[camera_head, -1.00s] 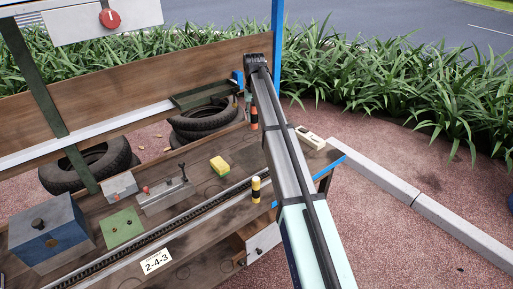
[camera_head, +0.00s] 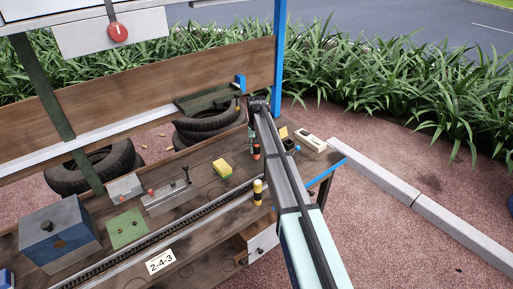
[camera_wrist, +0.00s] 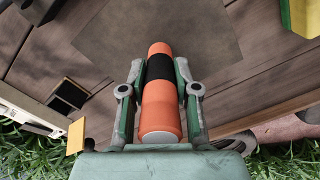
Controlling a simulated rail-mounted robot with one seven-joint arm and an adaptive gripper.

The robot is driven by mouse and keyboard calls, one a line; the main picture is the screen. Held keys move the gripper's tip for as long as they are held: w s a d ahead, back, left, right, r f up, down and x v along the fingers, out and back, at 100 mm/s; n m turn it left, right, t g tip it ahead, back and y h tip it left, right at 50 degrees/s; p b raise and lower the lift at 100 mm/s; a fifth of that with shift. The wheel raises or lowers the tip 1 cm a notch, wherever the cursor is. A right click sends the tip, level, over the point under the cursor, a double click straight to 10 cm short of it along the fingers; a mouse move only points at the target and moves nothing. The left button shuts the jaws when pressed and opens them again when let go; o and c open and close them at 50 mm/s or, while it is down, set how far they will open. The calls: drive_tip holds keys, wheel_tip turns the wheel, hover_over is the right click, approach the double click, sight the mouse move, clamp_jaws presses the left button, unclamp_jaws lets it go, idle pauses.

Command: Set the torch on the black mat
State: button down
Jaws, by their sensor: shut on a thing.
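The torch (camera_wrist: 160,95) is an orange cylinder with a black middle band and a pale end cap. My gripper (camera_wrist: 160,85) is shut on it, with one finger on each side. In the head view the torch (camera_head: 256,153) shows beside my arm, low over the right part of the wooden bench; I cannot tell whether it touches anything. A flat, dark square patch (camera_wrist: 210,30) lies on the planks beneath and beyond the torch in the wrist view. It may be the black mat. I cannot make out the mat clearly in the head view.
A yellow-green sponge (camera_head: 222,169) and a yellow-black cylinder (camera_head: 257,192) stand left of and in front of the torch. A small dark box with a yellow flap (camera_head: 287,142) and a cream block (camera_head: 312,142) are to the right. Stacked tires (camera_head: 210,125) sit behind the bench.

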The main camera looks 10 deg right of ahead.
drive_tip(key=shift+f, duration=0.2)
drive_tip(key=shift+f, duration=0.2)
drive_tip(key=c, duration=0.8)
unclamp_jaws()
drive_tip(key=shift+c, duration=0.2)
drive_tip(key=shift+r, duration=0.1)
wheel_tip(320, 180, up, 12)
drive_tip(key=b, duration=0.3)
drive_tip(key=shift+r, duration=0.1)
